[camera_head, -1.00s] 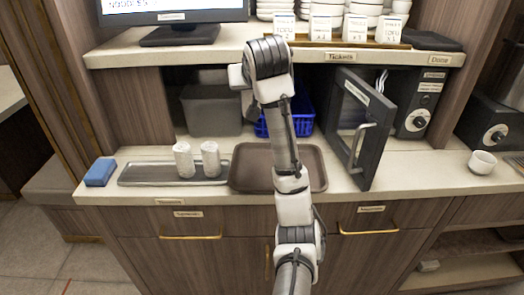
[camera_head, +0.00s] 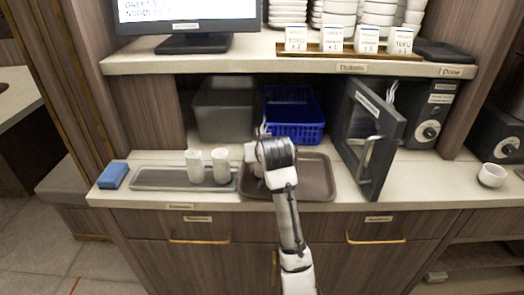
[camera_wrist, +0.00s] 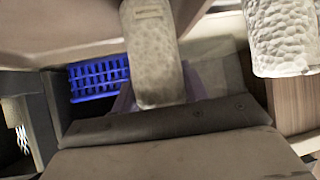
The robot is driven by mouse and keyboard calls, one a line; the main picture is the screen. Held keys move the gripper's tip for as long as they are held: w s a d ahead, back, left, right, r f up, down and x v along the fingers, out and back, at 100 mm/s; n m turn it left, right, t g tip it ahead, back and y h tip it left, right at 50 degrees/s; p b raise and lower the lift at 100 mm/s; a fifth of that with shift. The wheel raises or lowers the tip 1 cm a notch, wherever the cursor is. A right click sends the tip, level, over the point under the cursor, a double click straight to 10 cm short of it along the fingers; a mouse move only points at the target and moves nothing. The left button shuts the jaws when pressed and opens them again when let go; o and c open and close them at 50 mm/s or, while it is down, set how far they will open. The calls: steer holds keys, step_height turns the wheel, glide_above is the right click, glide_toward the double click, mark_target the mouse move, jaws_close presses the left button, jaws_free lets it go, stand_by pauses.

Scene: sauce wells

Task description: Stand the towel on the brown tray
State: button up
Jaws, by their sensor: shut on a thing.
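The brown tray (camera_head: 318,178) lies on the counter, partly hidden behind my arm. My gripper (camera_head: 258,160) is low over its left part, and my wrist hides most of the jaws. In the wrist view a pale, textured towel (camera_wrist: 155,62) is in the middle, and my gripper is shut on it. I cannot tell if its end touches the tray. Two more white rolled towels, one left (camera_head: 194,166) and one right (camera_head: 220,166), stand upright on the grey tray (camera_head: 155,178). A pale textured towel (camera_wrist: 282,38) also shows at the wrist view's right edge.
A blue basket (camera_head: 292,112) and grey bin (camera_head: 224,112) stand behind, under the shelf (camera_head: 290,58). An open dark appliance door (camera_head: 372,140) stands close right of the brown tray. A blue block (camera_head: 113,175) lies at the left, a white cup (camera_head: 491,175) at the right.

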steer(key=shift+f, duration=0.3)
steer(key=o, duration=1)
steer(key=shift+f, duration=0.1)
steer(key=shift+r, duration=0.2)
steer(key=b+v, duration=0.1)
steer(key=v, duration=1.1)
steer(key=shift+b, duration=0.3)
